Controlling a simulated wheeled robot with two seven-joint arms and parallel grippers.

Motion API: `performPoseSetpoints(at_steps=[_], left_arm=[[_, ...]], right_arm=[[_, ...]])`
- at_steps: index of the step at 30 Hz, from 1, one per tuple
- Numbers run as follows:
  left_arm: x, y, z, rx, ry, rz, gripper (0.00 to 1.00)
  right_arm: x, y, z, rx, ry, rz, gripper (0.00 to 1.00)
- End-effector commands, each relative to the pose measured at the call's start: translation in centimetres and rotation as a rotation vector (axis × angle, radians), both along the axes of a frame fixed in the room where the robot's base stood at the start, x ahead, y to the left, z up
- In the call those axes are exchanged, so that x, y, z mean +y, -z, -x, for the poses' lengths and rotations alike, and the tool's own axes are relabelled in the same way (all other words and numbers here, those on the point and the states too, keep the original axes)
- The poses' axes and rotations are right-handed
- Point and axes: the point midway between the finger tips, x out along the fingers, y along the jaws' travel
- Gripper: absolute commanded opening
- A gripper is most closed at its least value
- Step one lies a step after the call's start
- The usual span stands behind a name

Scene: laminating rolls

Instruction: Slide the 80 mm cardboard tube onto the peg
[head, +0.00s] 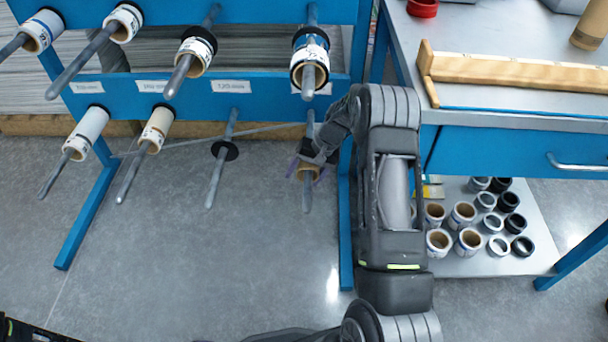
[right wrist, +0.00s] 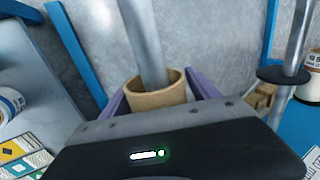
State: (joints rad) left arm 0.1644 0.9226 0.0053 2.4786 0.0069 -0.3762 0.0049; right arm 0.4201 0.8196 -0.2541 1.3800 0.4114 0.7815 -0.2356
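A short brown cardboard tube (head: 308,172) sits around the lower right peg (head: 307,196) of the blue rack, and the peg's free end sticks out past it. The right wrist view shows the tube (right wrist: 157,97) with the grey peg (right wrist: 147,45) entering its open end and some space inside the rim. My right gripper (head: 307,174) has its purple fingers on both sides of the tube and appears shut on it; the arm hides part of the grip. My left gripper is not in view.
The neighbouring lower peg (head: 221,170) is empty, with a black collar. Other pegs carry rolls, including one directly above (head: 309,70). A blue bench (head: 500,130) stands at right; its lower shelf (head: 520,262) holds several short tubes and rings. The floor in front is clear.

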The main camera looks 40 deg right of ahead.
Motion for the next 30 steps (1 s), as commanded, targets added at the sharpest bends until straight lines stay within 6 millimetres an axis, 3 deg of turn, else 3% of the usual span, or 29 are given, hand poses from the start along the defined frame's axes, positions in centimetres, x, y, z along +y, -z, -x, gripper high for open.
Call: performPoseSetpoints(at_steps=[4,14,30], left_arm=[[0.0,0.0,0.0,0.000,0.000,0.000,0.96],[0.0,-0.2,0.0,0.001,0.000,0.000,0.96],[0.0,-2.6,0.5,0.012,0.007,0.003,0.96]], right_arm=[[0.0,0.0,0.0,0.000,0.000,0.000,0.83],[-0.1,-0.3,0.1,0.000,0.000,0.000,0.83],[-2.3,-7.0,1.7,0.000,0.001,0.000,0.83]])
